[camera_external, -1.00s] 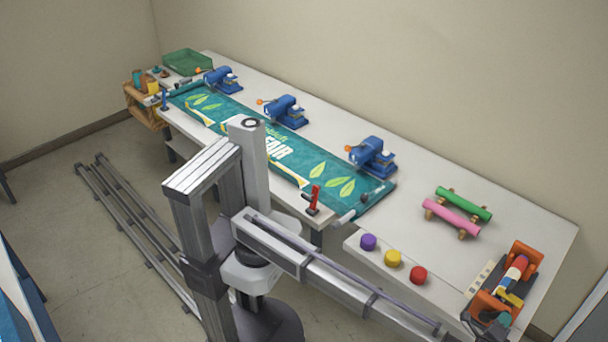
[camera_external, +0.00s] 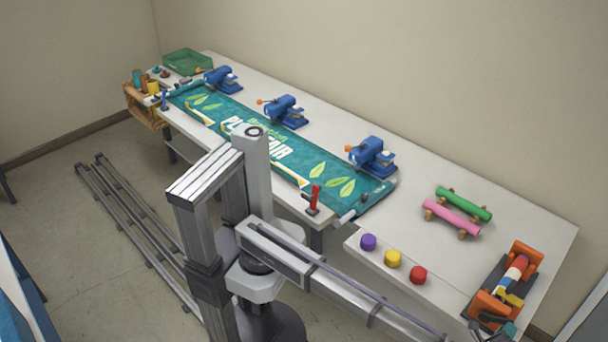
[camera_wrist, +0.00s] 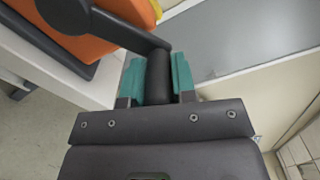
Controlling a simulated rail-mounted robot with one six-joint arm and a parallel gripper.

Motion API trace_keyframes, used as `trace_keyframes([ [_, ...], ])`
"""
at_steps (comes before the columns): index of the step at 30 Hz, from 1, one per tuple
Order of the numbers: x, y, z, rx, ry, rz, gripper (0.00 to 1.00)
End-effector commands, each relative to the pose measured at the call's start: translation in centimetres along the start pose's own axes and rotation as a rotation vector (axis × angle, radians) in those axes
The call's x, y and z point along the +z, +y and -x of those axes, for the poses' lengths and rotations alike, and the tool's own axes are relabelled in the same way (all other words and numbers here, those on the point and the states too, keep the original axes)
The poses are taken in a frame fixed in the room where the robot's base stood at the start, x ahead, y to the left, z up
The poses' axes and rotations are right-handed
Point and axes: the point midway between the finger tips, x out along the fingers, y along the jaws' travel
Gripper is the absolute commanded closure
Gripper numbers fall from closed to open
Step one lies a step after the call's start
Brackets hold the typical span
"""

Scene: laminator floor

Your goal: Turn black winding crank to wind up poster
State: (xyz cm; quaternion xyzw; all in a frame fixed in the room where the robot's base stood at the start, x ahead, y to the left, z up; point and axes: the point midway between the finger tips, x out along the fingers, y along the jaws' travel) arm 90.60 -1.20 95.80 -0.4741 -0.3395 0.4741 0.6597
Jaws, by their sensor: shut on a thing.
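The black winding crank (camera_wrist: 115,30) shows in the wrist view as a dark arm running from the orange stand (camera_wrist: 80,40) to an upright black handle (camera_wrist: 158,75). My gripper (camera_wrist: 157,80) has its two teal fingers on either side of this handle and is shut on it. In the external view my gripper (camera_external: 507,330) is at the lower right, beside the orange winder (camera_external: 523,255). The winder carries a roll (camera_external: 515,269) with red, white and blue bands. The crank is too small to make out there. A teal printed poster (camera_external: 335,180) lies flat along the table.
Three blue clamp-like devices (camera_external: 372,155) stand along the poster's far edge. Purple, yellow and red knobs (camera_external: 392,258) sit on the near ledge. Pink and green rolls (camera_external: 452,217) rest on the table (camera_external: 540,225). A red lever (camera_external: 314,199) stands by the poster's near edge.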

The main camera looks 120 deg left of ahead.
Motion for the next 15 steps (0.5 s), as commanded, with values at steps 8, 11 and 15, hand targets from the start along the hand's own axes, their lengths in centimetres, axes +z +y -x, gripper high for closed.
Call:
trace_keyframes([
  [8,0.26,0.32,0.05,0.008,-0.004,0.002,0.68],
  [11,0.22,0.27,0.03,0.006,-0.003,0.001,0.59],
  [15,0.16,0.19,0.02,0.005,-0.002,0.001,0.49],
])
